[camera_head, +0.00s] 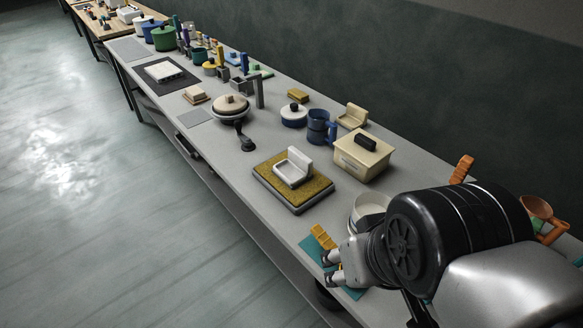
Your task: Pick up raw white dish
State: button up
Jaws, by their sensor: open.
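A white dish (293,174) with a raised back wall sits on a mustard-coloured pad on a grey tray (297,208), in the middle of the bench. A round white bowl (367,207) stands nearer, partly hidden behind my arm. I cannot tell from looks alone which is raw. My gripper (331,269) is open at the lower right, over the bench's front edge area, apart from the white dish and nearer to me. No object shows between its fingers.
A cream box with a black handle (363,158) stands right of the tray, with a blue mug (320,127) behind. A yellow-orange ridged piece (322,237) is close to my gripper, by a teal mat (346,291).

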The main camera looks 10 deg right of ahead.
aim_at(295, 170)
jog(key=i+j+z, duration=0.4)
jog(key=j, duration=0.15)
jog(key=i+j+z, duration=0.4)
jog(key=j, duration=0.25)
jog(key=k, duration=0.1)
